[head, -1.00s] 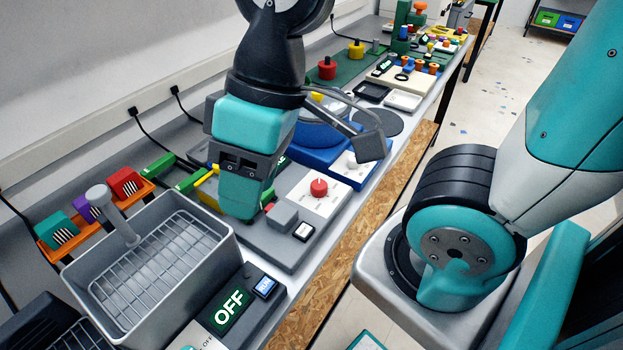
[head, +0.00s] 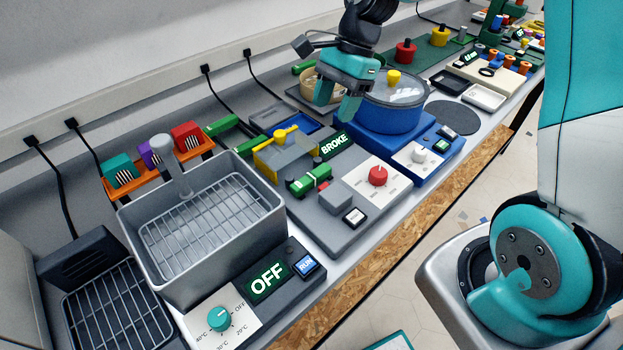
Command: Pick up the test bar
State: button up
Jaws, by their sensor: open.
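Several green bar-like pieces show in the head view, and I cannot tell for sure which is the test bar. One green piece with a pale band (head: 310,181) lies on the grey machine (head: 335,228), beside its sign reading BROKE (head: 334,145). Another green bar (head: 222,125) lies behind the grey basin, with a further green piece just right of it. My gripper (head: 337,107) is open with nothing seen between its fingers. It is above the back of the bench, left of the blue pot, apart from the green pieces.
A grey basin with a wire rack (head: 150,230) stands front left, beside an orange rack (head: 113,190) of coloured blocks. A yellow lever (head: 284,133) rises on the machine. The blue pot (head: 388,113) stands close right of my gripper. Red and yellow knobbed weights stand behind.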

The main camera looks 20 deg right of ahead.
send_over(312, 176)
jog(key=w+d, duration=0.1)
jog(key=d, duration=0.1)
notch_tip(312, 176, down, 9)
jog(key=shift+f+p, duration=0.1)
jog(key=shift+p, duration=0.2)
jog(key=p+x, duration=0.1)
jog(key=x, duration=0.3)
jog(key=shift+s+f, duration=0.2)
jog(key=shift+f, duration=0.1)
jog(key=shift+a+f, duration=0.2)
jog(key=shift+f, duration=0.2)
jog(key=shift+f, duration=0.25)
grip_shut()
jog(key=shift+r, duration=0.1)
